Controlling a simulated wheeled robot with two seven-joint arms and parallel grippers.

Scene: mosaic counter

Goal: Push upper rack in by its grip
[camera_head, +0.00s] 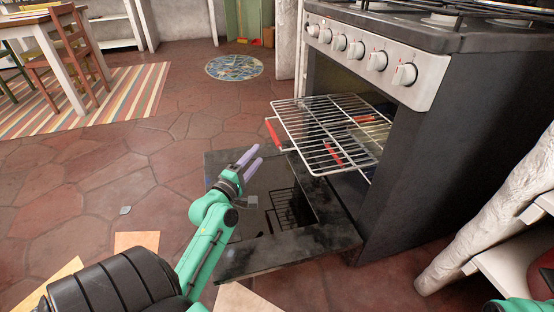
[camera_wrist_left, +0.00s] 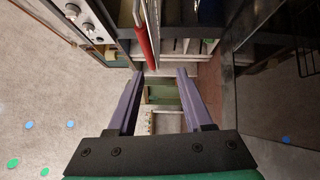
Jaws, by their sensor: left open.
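The upper rack (camera_head: 325,125) is a wire shelf that sticks out of the oven, above the lowered oven door (camera_head: 275,225). Its red grip (camera_head: 272,133) is on the front edge. In the left wrist view the red grip (camera_wrist_left: 144,40) shows at the top, just beyond the left finger. My left gripper (camera_head: 257,154) has two purple fingers and is open and empty. It is close to the grip, in front of the rack, with the fingers pointing toward the oven; I cannot tell whether it touches. My right gripper is out of view.
The stove (camera_head: 430,120) has knobs (camera_head: 405,74) above the oven opening. Red pieces (camera_head: 333,154) show through the rack's wires. A table with chairs (camera_head: 70,60) stands far left on a striped rug (camera_head: 130,95). The tiled floor between is mostly clear.

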